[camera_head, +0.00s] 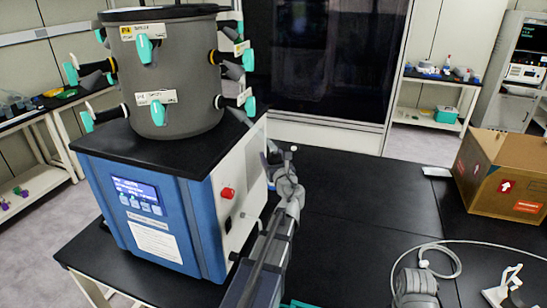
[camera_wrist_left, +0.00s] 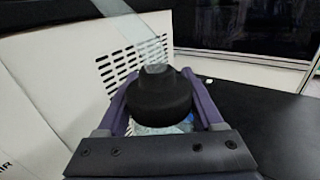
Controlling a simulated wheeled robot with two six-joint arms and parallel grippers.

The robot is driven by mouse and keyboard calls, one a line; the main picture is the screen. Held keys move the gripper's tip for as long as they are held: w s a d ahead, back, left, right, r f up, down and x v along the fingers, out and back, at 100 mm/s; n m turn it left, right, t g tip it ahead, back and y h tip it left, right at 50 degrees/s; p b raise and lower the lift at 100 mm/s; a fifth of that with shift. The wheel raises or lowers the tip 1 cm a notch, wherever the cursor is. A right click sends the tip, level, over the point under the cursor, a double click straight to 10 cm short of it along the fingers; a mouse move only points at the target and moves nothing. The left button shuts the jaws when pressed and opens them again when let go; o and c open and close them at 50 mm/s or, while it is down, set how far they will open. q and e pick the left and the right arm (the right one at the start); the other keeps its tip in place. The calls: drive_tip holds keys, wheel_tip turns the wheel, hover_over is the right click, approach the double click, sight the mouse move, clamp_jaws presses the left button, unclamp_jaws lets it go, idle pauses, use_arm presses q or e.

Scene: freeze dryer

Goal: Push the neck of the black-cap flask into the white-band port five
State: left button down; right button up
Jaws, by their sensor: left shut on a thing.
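My left gripper (camera_head: 287,170) is beside the right side of the freeze dryer in the head view. The left wrist view shows its purple fingers (camera_wrist_left: 156,84) shut around the black-cap flask. The flask's black cap (camera_wrist_left: 160,100) fills the space between them, and a bit of pale glass shows below. The grey drum (camera_head: 172,75) carries ports with teal valve handles in two rows. The lower row has a white label (camera_head: 155,97); a lower right port (camera_head: 242,98) shows a pale band. I cannot tell which port is number five.
The drum stands on the blue and white dryer body (camera_head: 150,215) with a black top. The black bench (camera_head: 360,200) is mostly clear right of my arm. An open cardboard box (camera_head: 500,175) stands at the far right. A looped pale cable (camera_head: 440,246) lies in front.

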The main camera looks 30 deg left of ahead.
sight(275, 163)
use_arm(q)
drive_tip(key=shift+s+a+r+p, duration=0.15)
drive_tip(key=shift+a+r+p, duration=0.2)
drive_tip(key=shift+a+r, duration=0.15)
idle(0.6)
unclamp_jaws()
drive_tip(key=shift+f, duration=0.1)
drive_tip(key=shift+d, duration=0.1)
drive_tip(key=v, duration=0.8)
